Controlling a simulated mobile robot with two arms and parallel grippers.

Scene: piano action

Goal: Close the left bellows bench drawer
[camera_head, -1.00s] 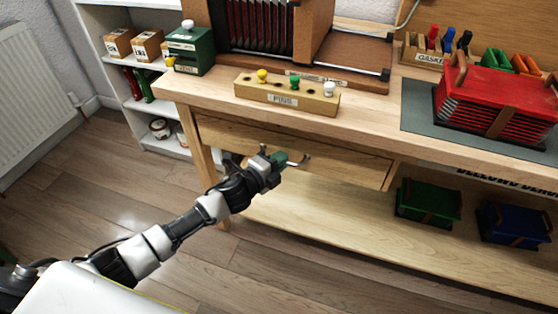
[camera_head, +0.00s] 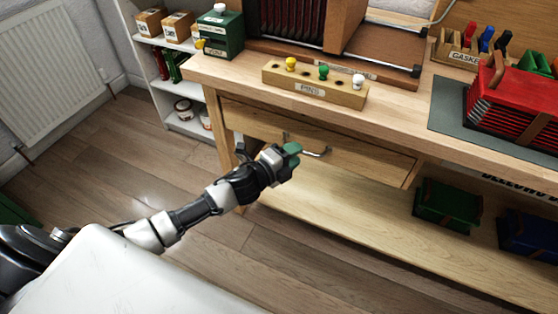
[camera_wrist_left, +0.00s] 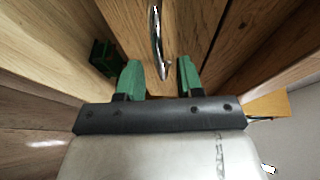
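The wooden left drawer (camera_head: 350,154) sits under the bench top (camera_head: 222,78) in the head view. The right end of its front appears to stand a little forward. A curved metal handle (camera_head: 318,153) is on its front. My left gripper (camera_head: 293,152) has green fingers and is close in front of the handle, partly hiding it. In the left wrist view the fingers (camera_wrist_left: 160,80) are apart with nothing between the tips. The handle (camera_wrist_left: 158,45) shows just beyond them, apparently clear of them. My right gripper is in neither view.
A pin block (camera_head: 315,87) and a red bellows (camera_head: 515,105) stand on the bench. Green (camera_head: 447,205) and blue (camera_head: 530,235) boxes are on the lower shelf (camera_head: 340,225). A white shelf unit (camera_head: 185,85) stands at left. The floor (camera_head: 95,165) in front is clear.

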